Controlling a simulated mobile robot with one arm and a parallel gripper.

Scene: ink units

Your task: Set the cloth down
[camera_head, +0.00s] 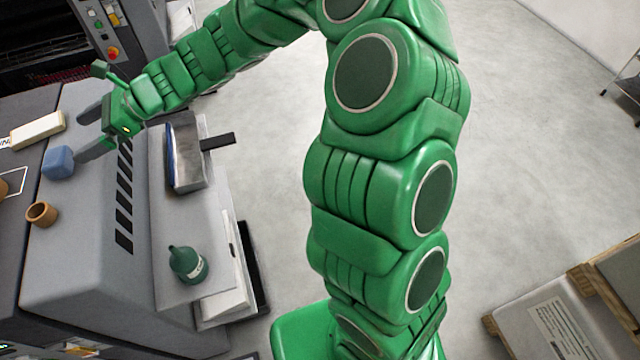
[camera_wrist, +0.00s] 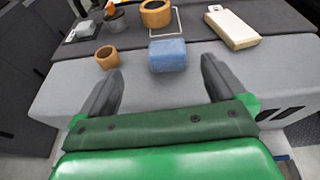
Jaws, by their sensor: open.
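The blue cloth (camera_head: 58,162) is a small folded block. It rests on the grey machine top near the edge of the dark surface. In the wrist view the cloth (camera_wrist: 168,56) lies just beyond the fingertips, between their lines and apart from both. My gripper (camera_wrist: 163,75) is open and empty, with its two dark fingers spread wide. In the head view my gripper (camera_head: 80,135) is at the left, over the machine top, with its fingers pointing toward the cloth.
A small tan cup (camera_head: 42,213) stands near the cloth, and a cream block (camera_head: 38,130) lies on the other side. A larger tan ring (camera_wrist: 157,13) sits farther back. A green bottle (camera_head: 187,264) stands on the lower grey shelf.

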